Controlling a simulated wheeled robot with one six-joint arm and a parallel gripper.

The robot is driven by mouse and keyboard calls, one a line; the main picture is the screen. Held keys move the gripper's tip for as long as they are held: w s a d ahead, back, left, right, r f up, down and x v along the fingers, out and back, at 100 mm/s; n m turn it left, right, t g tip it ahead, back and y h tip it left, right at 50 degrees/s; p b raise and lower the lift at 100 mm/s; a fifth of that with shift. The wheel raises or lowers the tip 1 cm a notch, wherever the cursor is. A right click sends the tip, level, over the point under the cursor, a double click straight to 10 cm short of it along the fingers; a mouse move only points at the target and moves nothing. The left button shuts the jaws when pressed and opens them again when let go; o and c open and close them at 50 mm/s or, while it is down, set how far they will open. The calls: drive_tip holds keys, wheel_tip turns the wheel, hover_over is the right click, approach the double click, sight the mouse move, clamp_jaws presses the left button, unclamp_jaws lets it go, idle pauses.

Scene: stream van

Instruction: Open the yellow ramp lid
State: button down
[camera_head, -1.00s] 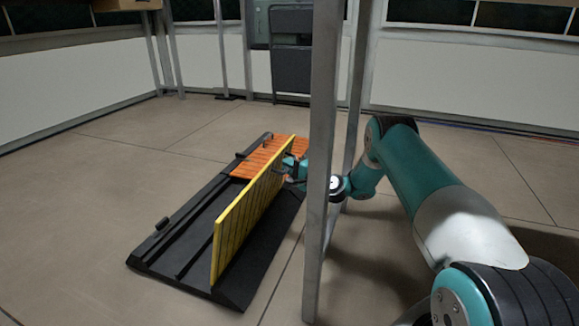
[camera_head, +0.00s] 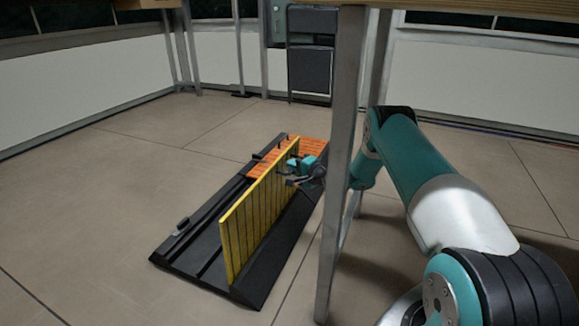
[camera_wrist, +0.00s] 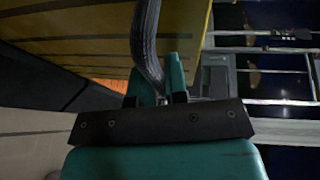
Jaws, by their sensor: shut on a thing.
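The yellow ramp lid (camera_head: 255,218) has dark stripes and stands up steeply, near upright, along the black ramp base (camera_head: 195,250) on the floor in the head view. In the wrist view the lid (camera_wrist: 90,30) fills the upper left. My gripper (camera_head: 291,172) is at the lid's right side, near its far end. In the wrist view my gripper (camera_wrist: 158,84) is shut on a dark curved handle (camera_wrist: 149,38) that runs up beside the lid. The grip point is partly hidden by the fingers.
An orange slatted panel (camera_head: 303,150) lies at the ramp's far end. A grey metal table leg (camera_head: 343,170) stands close to the right of the ramp, in front of my arm. A dark folded chair (camera_head: 310,65) stands at the back. The floor to the left is clear.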

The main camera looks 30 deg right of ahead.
drive_tip(key=c, duration=1.2)
unclamp_jaws()
drive_tip(key=shift+o, duration=0.2)
drive_tip(key=p+v, duration=0.8)
drive_tip(key=v, duration=0.9)
drive_tip(key=shift+s, duration=0.2)
